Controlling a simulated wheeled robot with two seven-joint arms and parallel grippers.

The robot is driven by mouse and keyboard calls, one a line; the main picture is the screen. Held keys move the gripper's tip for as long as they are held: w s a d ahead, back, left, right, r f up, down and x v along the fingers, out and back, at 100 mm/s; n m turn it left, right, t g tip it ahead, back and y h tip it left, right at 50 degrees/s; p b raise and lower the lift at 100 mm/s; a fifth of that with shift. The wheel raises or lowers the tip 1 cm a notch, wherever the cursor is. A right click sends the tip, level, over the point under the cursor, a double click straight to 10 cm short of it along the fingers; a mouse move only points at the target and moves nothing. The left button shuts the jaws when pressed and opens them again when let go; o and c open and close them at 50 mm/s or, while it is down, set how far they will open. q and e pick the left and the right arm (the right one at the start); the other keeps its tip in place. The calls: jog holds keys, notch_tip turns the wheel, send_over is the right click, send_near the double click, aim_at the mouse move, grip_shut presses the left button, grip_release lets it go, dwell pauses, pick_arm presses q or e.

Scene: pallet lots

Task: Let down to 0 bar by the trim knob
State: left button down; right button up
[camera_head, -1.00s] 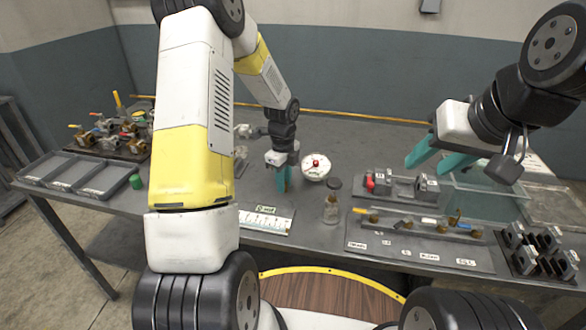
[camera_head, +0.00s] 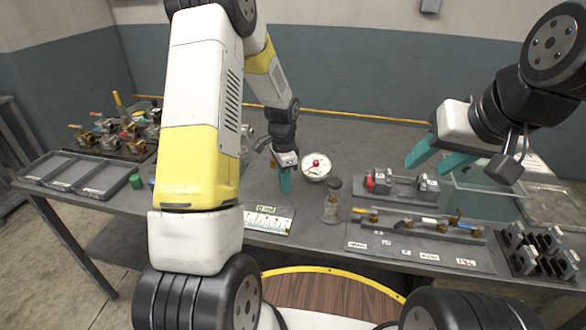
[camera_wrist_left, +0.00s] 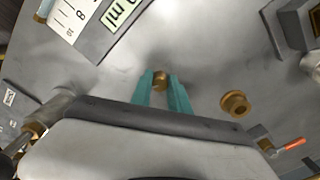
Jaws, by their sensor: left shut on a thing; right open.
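My left gripper (camera_head: 286,187) points down at the bench, left of a white round-faced thing with a red centre (camera_head: 316,167). In the left wrist view its teal fingers (camera_wrist_left: 164,88) are shut on a small brass knob (camera_wrist_left: 161,80). Whether this is the trim knob cannot be told for sure. The fingers hide its sides. A second round brass part (camera_wrist_left: 235,103) lies apart to the right of the fingers. No pressure reading is legible. My right gripper (camera_head: 425,165) is open and empty, raised above the bench at the right.
A marked white card (camera_head: 268,220) and a small bottle (camera_head: 332,205) stand near the front. A block with red and grey parts (camera_head: 400,186), a labelled board (camera_head: 415,252) and a clear tank (camera_head: 485,200) are right. Grey trays (camera_head: 75,175) and valves are left.

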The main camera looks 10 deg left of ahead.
pick_arm(q)
jog(key=n, duration=0.7)
jog(key=shift+r, duration=0.1)
jog(key=n, duration=0.6)
jog(key=shift+d+n, duration=0.1)
jog(key=shift+n, duration=0.2)
jog(key=n, duration=0.4)
jog(key=shift+w, duration=0.1)
jog(key=shift+n, duration=2.1)
jog(key=c, duration=1.3)
grip_release()
jog(key=shift+o, duration=0.2)
